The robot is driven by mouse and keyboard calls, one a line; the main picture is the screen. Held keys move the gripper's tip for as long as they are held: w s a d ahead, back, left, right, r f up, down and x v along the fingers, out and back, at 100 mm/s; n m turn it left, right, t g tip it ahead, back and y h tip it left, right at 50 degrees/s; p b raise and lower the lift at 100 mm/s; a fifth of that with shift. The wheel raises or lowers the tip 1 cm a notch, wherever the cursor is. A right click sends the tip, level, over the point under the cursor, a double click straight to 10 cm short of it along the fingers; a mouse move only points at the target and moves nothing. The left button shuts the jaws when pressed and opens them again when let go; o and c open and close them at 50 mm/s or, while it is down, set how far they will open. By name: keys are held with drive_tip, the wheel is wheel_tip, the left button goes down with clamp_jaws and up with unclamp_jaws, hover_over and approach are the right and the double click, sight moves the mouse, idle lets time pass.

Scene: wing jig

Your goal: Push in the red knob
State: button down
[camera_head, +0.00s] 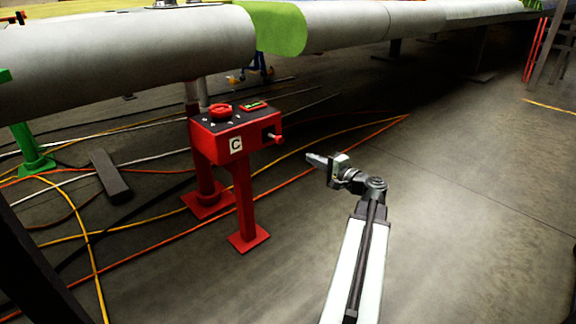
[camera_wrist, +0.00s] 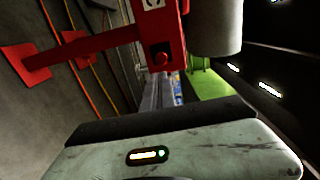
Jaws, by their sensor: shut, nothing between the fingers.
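The red knob (camera_head: 277,138) sticks out from the right side of a red control box (camera_head: 212,146) marked C. In the wrist view the knob (camera_wrist: 161,58) shows near the top centre, on a dark panel on the end of the box. My gripper (camera_head: 309,158) is shut and empty. In the head view its tip appears a little right of and below the knob, pointing left toward the box, with a visible gap.
A red round control (camera_head: 220,111) sits on top of the box. Red legs (camera_head: 246,205) with foot plates hold the box up. Orange and yellow cables (camera_head: 330,148) cross the floor. A large grey wing part (camera_head: 130,55) hangs behind.

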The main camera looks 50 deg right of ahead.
approach(282, 141)
drive_tip(key=w, duration=0.6)
drive_tip(key=shift+w+d, duration=0.1)
drive_tip(key=shift+w, duration=0.3)
